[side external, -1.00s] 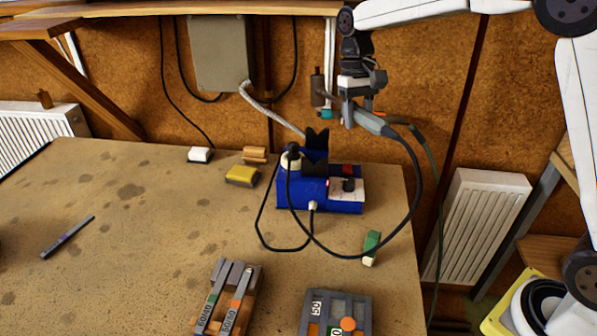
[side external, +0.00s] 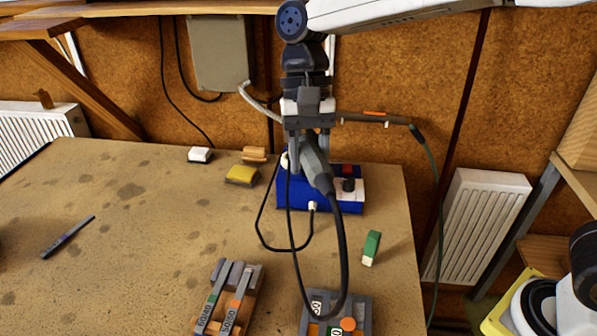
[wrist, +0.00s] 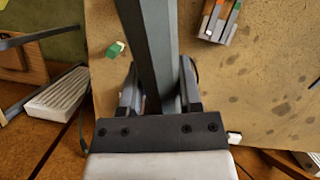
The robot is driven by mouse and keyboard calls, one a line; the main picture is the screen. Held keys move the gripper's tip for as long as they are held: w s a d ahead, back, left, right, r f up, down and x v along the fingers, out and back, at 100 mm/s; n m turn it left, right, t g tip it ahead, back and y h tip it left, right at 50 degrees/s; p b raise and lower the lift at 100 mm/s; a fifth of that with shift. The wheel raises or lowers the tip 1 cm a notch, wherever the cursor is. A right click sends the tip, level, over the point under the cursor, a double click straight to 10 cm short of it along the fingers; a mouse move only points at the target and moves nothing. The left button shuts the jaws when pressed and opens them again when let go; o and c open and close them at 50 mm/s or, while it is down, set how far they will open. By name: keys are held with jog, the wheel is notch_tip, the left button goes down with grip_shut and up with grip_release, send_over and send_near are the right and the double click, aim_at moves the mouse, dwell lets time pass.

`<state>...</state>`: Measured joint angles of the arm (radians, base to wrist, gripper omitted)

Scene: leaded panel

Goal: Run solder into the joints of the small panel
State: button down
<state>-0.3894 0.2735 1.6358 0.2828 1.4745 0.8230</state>
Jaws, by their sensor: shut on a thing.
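My gripper (side external: 309,160) is shut on a grey soldering iron (side external: 318,171), held in the air in front of the blue solder station (side external: 290,198). The iron's black cable loops down to the front. In the wrist view the iron (wrist: 150,45) runs up between the fingers; its tip cannot be made out. A grey-framed piece (side external: 362,303), possibly the small panel, lies at the front edge, partly cut off, with an orange disc and number labels on it.
A yellow block (side external: 242,175), a wooden item (side external: 255,154) and a white block (side external: 200,155) lie at the back. A dark pen (side external: 67,238) lies left. The table's middle left is clear.

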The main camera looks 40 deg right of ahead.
jog(key=s+a+m+y, duration=0.1)
jog(key=s+a, duration=0.3)
jog(key=s, duration=0.4)
jog(key=s+a+m, duration=0.2)
jog(key=s+a, duration=0.3)
jog(key=s, duration=0.3)
jog(key=s+a+m+y, duration=0.1)
jog(key=s+a, duration=0.3)
jog(key=s, duration=0.4)
jog(key=shift+d+f, duration=0.1)
jog(key=shift+f, duration=2.8)
jog(key=shift+f, duration=2.7)
jog(key=shift+d+f, duration=0.1)
jog(key=shift+f, duration=0.4)
jog(key=shift+r, duration=0.15)
